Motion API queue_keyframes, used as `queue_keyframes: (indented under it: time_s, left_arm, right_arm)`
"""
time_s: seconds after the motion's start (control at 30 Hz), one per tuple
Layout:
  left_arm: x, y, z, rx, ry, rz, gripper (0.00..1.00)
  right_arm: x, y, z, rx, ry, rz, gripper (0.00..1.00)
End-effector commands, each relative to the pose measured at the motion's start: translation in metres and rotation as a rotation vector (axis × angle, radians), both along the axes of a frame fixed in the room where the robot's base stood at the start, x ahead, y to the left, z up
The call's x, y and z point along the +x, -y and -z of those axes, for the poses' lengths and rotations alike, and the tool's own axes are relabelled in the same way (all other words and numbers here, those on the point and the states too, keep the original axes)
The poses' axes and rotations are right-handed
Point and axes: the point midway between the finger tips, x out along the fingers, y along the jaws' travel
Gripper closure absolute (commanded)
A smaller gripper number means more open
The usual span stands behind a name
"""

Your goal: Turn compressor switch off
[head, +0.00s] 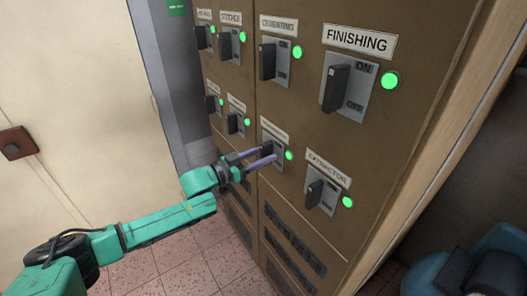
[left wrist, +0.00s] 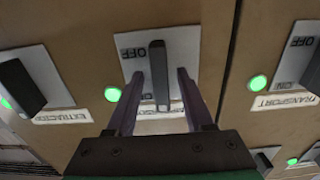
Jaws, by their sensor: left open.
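My left gripper (head: 265,154) is open at a dark lever switch on a grey plate in the lower row, left of the EXTRACTOR switch (head: 315,192). In the left wrist view, the gripper's two purple fingers (left wrist: 158,98) stand on either side of the black lever (left wrist: 158,70), with small gaps showing. OFF shows upside down on its plate (left wrist: 183,50). Its label (left wrist: 162,126) is mostly hidden by the gripper, so I cannot read whether it says compressor. The green lamp (left wrist: 113,94) beside it is lit. My right gripper is not in view.
The brown cabinet carries several similar switches with lit green lamps, including the large FINISHING switch (head: 336,87) and the TRANSPORT switch (left wrist: 314,72). Vent slots (head: 290,240) lie below. A blue and dark shape (head: 470,268) is at lower right. Tiled floor is open at left.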

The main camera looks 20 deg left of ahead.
Motion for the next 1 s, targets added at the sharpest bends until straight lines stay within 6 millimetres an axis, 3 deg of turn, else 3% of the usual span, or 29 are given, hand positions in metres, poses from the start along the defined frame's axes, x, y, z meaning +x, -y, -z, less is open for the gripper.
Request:
queue_keyframes:
  time_s: [0.27,0.4,0.43,1.0]
  left_arm:
    - [0.0035,0.0029,0.0008,0.001,0.000,0.000,0.47]
    - [0.0034,0.0027,0.0007,0.001,0.000,0.000,0.97]
    - [0.0034,0.0027,0.0007,0.001,0.000,0.000,1.00]
    - [0.0034,0.0025,0.0019,0.091,0.075,-0.001,1.00]
  right_arm:
    - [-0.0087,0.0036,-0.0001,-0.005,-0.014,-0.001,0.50]
    - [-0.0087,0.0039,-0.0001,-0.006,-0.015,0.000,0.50]
    - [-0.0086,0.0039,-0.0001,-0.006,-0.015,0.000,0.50]
    - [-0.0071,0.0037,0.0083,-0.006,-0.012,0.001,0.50]
